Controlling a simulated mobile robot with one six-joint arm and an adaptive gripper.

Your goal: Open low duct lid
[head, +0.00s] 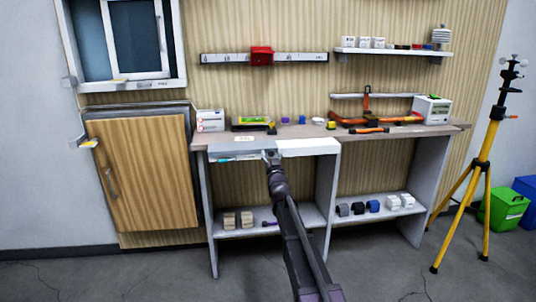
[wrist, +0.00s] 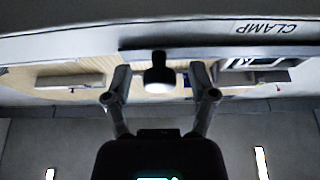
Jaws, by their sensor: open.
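Under the tabletop's front edge is a pale strip with a white panel (head: 308,147) on its right and a grey, tray-like section (head: 228,152) on its left. I cannot tell which part is the low duct lid. My gripper (head: 272,155) is at this strip, near where the two sections meet. In the wrist view my gripper (wrist: 159,76) has its two fingers spread apart. A dark knob-like part (wrist: 158,60) with a light end shows between them, and contact is not clear. A pale surface with an upside-down CLAMP label (wrist: 266,28) lies above in that picture.
The tabletop (head: 300,132) holds orange tools, small blocks and boxes. Lower shelves (head: 275,220) hold several small blocks. A wooden door (head: 150,170) with a handle is at the left. A yellow tripod (head: 480,165) and green bin (head: 503,208) stand at the right. The front floor is clear.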

